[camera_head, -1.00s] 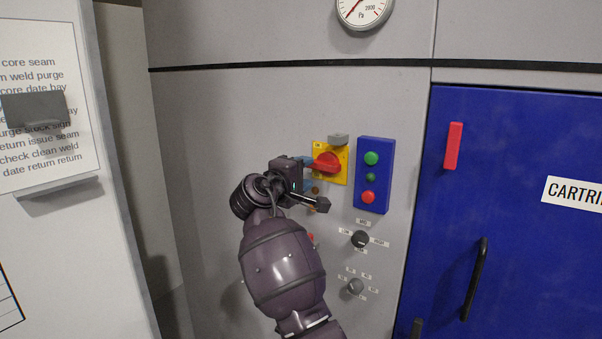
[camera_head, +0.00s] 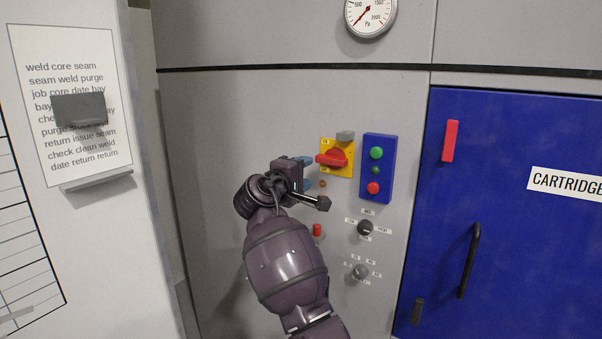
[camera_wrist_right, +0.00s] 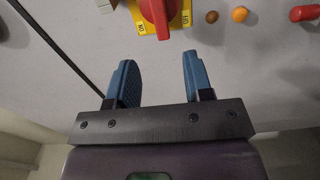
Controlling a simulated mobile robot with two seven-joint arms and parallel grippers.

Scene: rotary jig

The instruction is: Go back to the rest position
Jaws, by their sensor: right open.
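My right gripper (camera_head: 306,172) is in front of the grey panel, left of and a little below the red rotary switch (camera_head: 334,158) on its yellow plate (camera_head: 345,169). In the right wrist view its two blue fingers (camera_wrist_right: 158,80) are spread apart with nothing between them. The red switch handle (camera_wrist_right: 158,14) stands beyond the fingertips, apart from them, at the top of that view. My left gripper is not in view.
Right of the switch is a blue button box (camera_head: 377,169). A blue door (camera_head: 510,130) with a black handle (camera_head: 469,260) is at right. A white board (camera_head: 65,225) stands at left.

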